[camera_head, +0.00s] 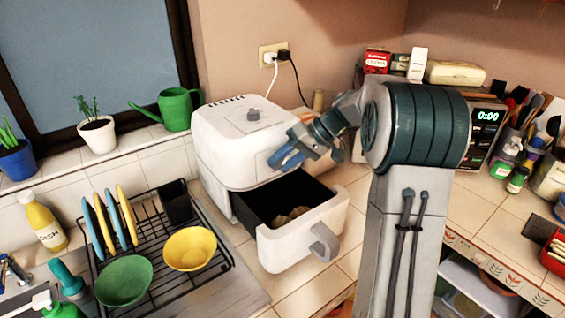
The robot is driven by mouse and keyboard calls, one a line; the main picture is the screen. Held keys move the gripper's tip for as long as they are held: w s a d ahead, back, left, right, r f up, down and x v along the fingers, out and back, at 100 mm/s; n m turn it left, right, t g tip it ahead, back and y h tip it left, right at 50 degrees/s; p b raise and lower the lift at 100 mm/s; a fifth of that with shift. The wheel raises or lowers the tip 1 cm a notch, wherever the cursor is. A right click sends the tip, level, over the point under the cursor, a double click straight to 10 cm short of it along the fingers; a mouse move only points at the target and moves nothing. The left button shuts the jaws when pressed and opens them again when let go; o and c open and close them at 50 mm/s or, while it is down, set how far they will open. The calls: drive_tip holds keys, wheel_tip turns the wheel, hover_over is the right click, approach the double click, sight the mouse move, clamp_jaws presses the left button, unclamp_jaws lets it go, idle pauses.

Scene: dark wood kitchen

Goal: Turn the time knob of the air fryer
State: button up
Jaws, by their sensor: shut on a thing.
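The white air fryer (228,148) stands on the tiled counter in the middle of the head view. A small grey dial (253,115) shows on its top. Its front drawer (300,237) is pulled out, with some brownish food (291,214) inside. My gripper (285,159), with blue fingers, is at the upper front of the air fryer, above the open drawer. Its fingers are shut on what looks like the time knob, which they hide. I cannot read the knob's setting.
A dish rack (165,268) with a green bowl (124,281) and a yellow bowl (190,249) stands left of the drawer. A microwave (486,128) with boxes on top is behind my arm. A green watering can (175,110) sits on the ledge.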

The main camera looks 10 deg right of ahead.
idle(0.4)
drive_tip(key=o, duration=1)
drive_tip(key=b+v, duration=0.1)
drive_tip(key=v, duration=1.2)
drive_tip(key=shift+d+r, duration=0.1)
drive_tip(key=shift+d, duration=0.3)
